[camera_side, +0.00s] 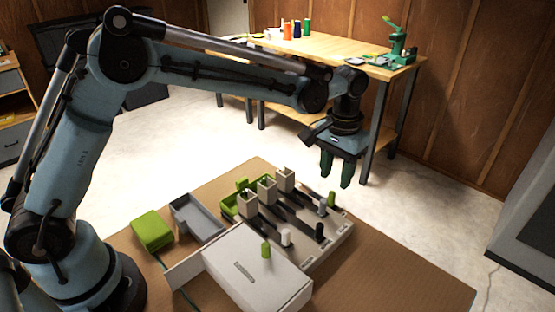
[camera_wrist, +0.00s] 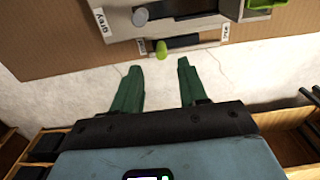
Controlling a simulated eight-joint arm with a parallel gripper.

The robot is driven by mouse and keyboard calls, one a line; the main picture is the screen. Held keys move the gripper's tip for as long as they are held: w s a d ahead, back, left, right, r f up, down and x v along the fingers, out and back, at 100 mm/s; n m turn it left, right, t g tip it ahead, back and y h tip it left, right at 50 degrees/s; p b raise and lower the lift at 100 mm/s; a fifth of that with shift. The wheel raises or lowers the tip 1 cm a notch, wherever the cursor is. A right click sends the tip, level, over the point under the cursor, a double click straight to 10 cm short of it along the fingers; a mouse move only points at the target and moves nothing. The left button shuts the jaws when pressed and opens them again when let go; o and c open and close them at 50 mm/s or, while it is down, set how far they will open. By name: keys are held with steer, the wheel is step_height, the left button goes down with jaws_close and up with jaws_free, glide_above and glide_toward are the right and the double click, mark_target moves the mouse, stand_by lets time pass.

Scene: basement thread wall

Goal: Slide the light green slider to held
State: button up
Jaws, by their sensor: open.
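A light green slider knob (camera_side: 331,198) stands at the far right edge of the grey slider board (camera_side: 342,232) in the side view. In the wrist view the light green knob (camera_wrist: 161,48) sits near the left end of a short dark slot (camera_wrist: 190,43). A label (camera_wrist: 226,32) by the slot's right end is too small to read surely. My gripper (camera_side: 336,178) is open and empty, above and beyond the board's far edge. In the wrist view my gripper's fingers (camera_wrist: 158,68) point toward the knob, apart from it on either side.
A grey knob (camera_side: 322,208), a black knob (camera_side: 319,230) and a white knob (camera_side: 286,237) stand on the board. A green block (camera_side: 152,230) and grey tray (camera_side: 212,225) lie left.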

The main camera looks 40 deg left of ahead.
mark_target(331, 192)
steer(key=shift+r, duration=2)
steer(key=s+a+r+t, duration=0.4)
steer(key=s+a+r, duration=0.2)
steer(key=s+a, duration=0.3)
steer(key=s+a+f+t, duration=0.3)
steer(key=s+a+f, duration=0.1)
steer(key=s, duration=0.5)
steer(key=shift+s+a+f, duration=0.15)
steer(key=shift+s+a, duration=0.05)
steer(key=shift+a, duration=0.2)
steer(key=shift+c, duration=0.3)
